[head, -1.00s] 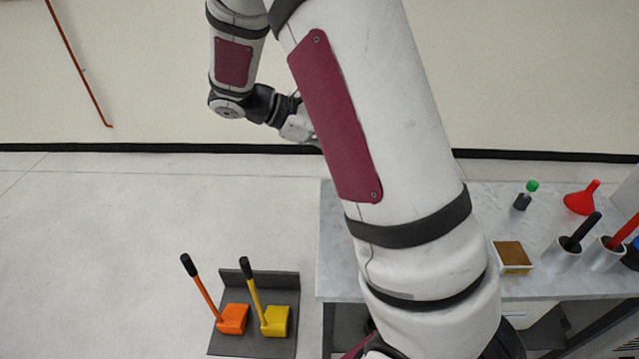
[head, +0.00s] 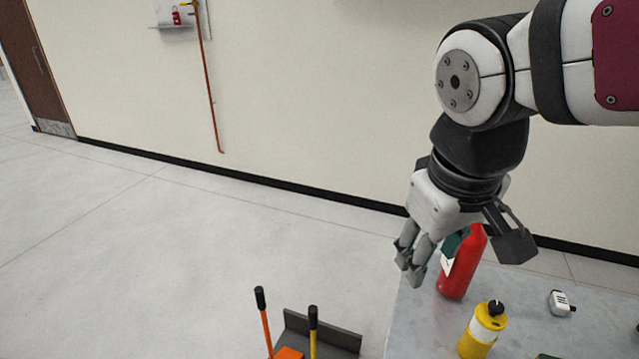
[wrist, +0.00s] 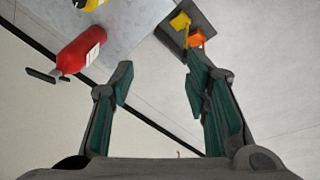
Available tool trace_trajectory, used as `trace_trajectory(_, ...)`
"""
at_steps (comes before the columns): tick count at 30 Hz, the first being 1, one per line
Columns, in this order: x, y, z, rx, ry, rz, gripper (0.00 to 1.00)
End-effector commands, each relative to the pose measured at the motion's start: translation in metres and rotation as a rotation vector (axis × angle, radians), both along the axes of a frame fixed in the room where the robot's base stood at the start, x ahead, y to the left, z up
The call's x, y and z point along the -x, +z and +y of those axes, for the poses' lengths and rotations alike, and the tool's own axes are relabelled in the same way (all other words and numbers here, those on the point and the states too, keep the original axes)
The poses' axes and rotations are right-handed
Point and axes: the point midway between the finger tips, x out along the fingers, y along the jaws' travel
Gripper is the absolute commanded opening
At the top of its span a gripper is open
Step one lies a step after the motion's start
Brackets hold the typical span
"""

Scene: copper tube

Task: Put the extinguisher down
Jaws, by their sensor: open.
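The red extinguisher (head: 459,272) stands upright on the grey table (head: 411,325) near its back left corner. My gripper (head: 462,262) is in front of its upper part in the head view and hides its top. In the wrist view the extinguisher (wrist: 80,50), with a white label and a dark handle, lies to the left of my gripper (wrist: 155,80), outside the fingers. The fingers are spread open with nothing between them, apart from the extinguisher.
A yellow bottle (head: 482,331) with a black cap stands on the table in front of the extinguisher. A small white object (head: 561,303) lies to the right. An orange-handled and a yellow-handled tool stand by a dark stand (head: 338,340) on the floor. A copper tube (head: 211,90) runs down the wall.

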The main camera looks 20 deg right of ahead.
Motion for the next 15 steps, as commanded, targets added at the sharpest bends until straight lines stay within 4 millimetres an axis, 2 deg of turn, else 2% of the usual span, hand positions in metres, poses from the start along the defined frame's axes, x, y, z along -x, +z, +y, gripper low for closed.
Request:
trace_trajectory(6,0.019,0.007,0.026,-0.123,-0.069,-0.159,0.43)
trace_trajectory(15,0.024,0.009,0.034,-0.169,-0.093,-0.209,0.43)
